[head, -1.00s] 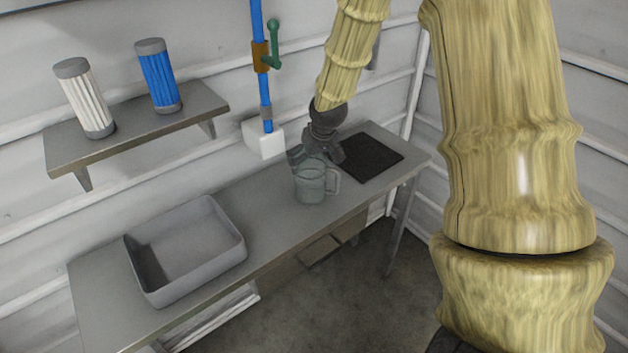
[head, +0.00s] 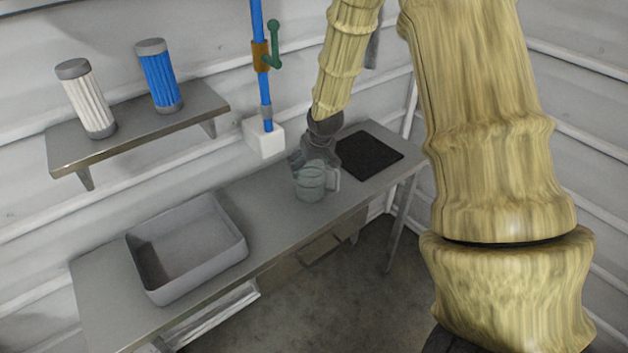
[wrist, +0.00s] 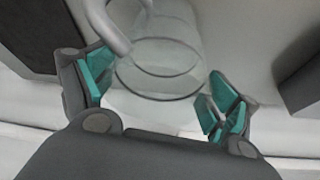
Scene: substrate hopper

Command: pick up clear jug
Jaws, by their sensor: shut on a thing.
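The clear jug (head: 311,184) is a see-through mug-shaped vessel with a handle on its right side in the head view. It is upright on or just above the grey bench, between the basin and the dark mat; I cannot tell whether its base touches. The exact finger contact is hard to see through the clear wall.
A grey basin (head: 240,262) stands on the left of the bench (head: 268,205). A dark mat (head: 369,155) lies at the right end. A blue pipe (head: 265,88) with a green valve handle (head: 274,45) ends at a white block (head: 264,139) behind. A shelf (head: 203,105) holds white and blue cylinders.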

